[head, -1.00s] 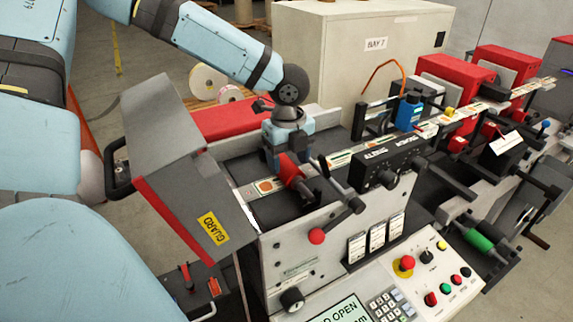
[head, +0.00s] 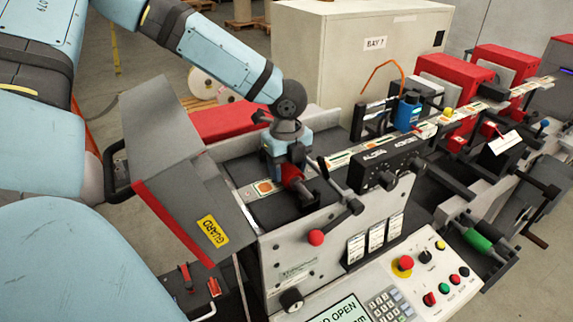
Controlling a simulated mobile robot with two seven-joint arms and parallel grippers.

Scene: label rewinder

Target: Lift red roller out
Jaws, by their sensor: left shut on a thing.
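The red roller (head: 292,177) is in the open bay of the label rewinder (head: 290,250), in the middle of the head view. It lies tilted in the picture, with a dark end towards the front plate. My left gripper (head: 289,168) comes down from above and is shut on the red roller; its fingers hide part of the roller. Whether the roller is clear of its seat is hard to tell. My right gripper is not in view.
The grey guard (head: 180,165) stands open left of the bay. The control panel (head: 400,285) is in front.

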